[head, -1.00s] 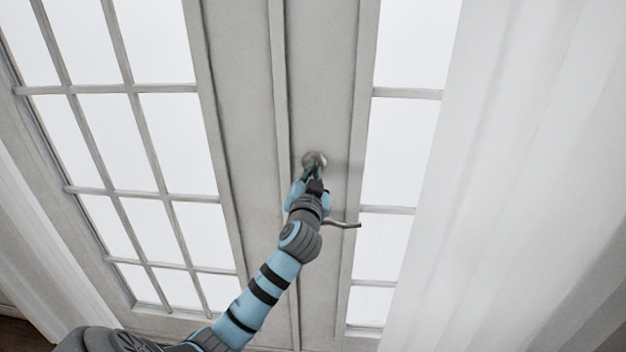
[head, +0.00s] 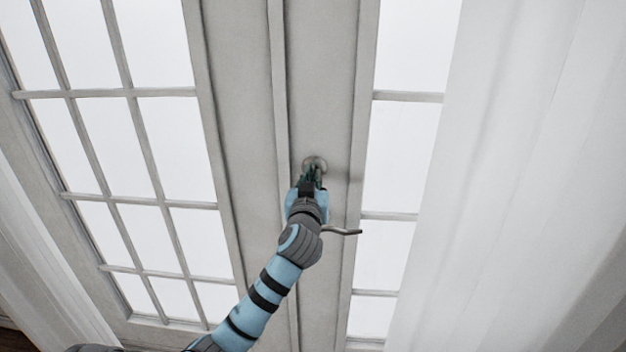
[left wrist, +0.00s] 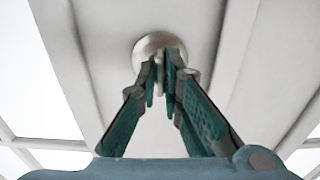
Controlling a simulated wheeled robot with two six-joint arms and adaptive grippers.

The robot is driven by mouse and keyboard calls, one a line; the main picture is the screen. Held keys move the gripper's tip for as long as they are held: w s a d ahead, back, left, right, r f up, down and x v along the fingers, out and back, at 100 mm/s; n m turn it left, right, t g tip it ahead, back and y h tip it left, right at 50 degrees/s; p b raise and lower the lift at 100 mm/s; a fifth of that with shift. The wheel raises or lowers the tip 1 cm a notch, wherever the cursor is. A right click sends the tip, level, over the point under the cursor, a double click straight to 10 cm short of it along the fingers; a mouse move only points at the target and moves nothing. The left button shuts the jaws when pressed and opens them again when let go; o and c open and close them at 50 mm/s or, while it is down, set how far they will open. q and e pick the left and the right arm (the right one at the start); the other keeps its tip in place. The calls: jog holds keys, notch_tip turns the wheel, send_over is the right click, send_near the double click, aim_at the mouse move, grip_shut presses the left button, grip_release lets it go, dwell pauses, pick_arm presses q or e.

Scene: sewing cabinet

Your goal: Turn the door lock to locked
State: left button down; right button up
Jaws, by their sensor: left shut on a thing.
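The door lock is a round metal plate (head: 315,163) on the pale door stile, with a small thumb-turn at its middle. In the left wrist view the lock plate (left wrist: 150,44) shows behind the fingertips, and the thumb-turn (left wrist: 159,72) stands between them. My left gripper (head: 311,176) is shut on the thumb-turn; its green fingers (left wrist: 162,80) pinch it from both sides. The fingers hide part of the thumb-turn, so its exact angle is hard to tell. My right gripper is not in view.
A metal door handle (head: 342,231) sticks out to the right below the lock, close to my left wrist. Paned glass (head: 120,150) lies on both sides. White curtains (head: 520,180) hang at right and at lower left.

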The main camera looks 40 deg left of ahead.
pick_arm(q)
jog(key=c, duration=1.7)
grip_release()
jog(key=v, duration=1.2)
jog(key=shift+f, duration=0.1)
jog(key=shift+a, duration=0.1)
